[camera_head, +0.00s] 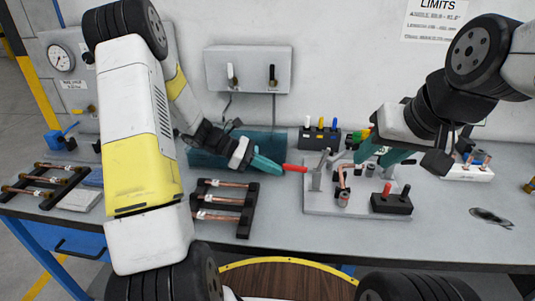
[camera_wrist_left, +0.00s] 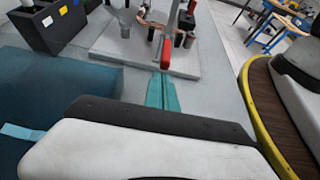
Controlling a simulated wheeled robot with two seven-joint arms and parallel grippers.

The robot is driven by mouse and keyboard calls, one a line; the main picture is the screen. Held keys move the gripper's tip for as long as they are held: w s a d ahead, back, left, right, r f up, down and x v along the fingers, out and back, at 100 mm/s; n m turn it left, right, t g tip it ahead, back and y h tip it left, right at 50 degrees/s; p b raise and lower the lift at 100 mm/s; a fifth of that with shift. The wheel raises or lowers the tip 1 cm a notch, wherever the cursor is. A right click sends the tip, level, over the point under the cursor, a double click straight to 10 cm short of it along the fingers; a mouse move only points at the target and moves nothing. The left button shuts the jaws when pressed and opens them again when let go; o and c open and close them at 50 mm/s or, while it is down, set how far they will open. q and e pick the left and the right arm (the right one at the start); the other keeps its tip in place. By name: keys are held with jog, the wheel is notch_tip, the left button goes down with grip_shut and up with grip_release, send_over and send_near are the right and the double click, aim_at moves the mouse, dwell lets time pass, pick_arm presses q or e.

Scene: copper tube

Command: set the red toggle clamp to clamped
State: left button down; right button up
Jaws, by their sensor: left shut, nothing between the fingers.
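The red toggle clamp's handle (camera_head: 294,168) sticks out to the left from its grey metal body (camera_head: 317,178) on a pale plate (camera_head: 325,207). My left gripper (camera_head: 279,167) is shut and empty, its teal fingertips right at the handle's free end. In the left wrist view the fingers (camera_wrist_left: 161,88) point at the red handle (camera_wrist_left: 168,48); I cannot tell whether they touch it. A bent copper tube (camera_head: 342,179) stands on the plate beside the clamp. My right gripper (camera_head: 380,153) has its teal fingers apart above the plate's far right side.
A black rack with copper tubes (camera_head: 246,213) lies left of the plate. A teal bin (camera_head: 205,158) and a block with coloured pegs (camera_head: 320,138) are behind. The front right table is mostly clear.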

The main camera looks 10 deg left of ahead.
aim_at(297, 166)
pick_arm(q)
jog(key=shift+d+f, duration=0.15)
jog(key=shift+d, duration=0.1)
dwell(0.3)
jog(key=shift+r+y, duration=0.7)
jog(key=shift+r, duration=0.2)
jog(key=r+y, duration=0.1)
jog(key=d+r+y, duration=0.1)
jog(key=r+y, duration=0.1)
jog(key=d+r+y, duration=0.1)
jog(key=r+y, duration=0.1)
jog(key=shift+d+r, duration=0.15)
jog(key=shift+r, duration=0.05)
jog(key=d+r+y, duration=0.3)
jog(key=d+y, duration=0.1)
jog(key=y, duration=0.1)
jog(key=shift+r, duration=0.4)
jog(key=shift+d+r+y, duration=0.25)
jog(key=shift+d+y, duration=0.2)
jog(key=shift+d, duration=0.15)
jog(key=shift+d+r+y, duration=0.25)
jog(key=shift+d+y, duration=0.15)
jog(key=shift+d, duration=0.2)
jog(key=shift+d+r+y, duration=0.25)
jog(key=shift+d+y, duration=0.2)
jog(key=shift+d, duration=0.15)
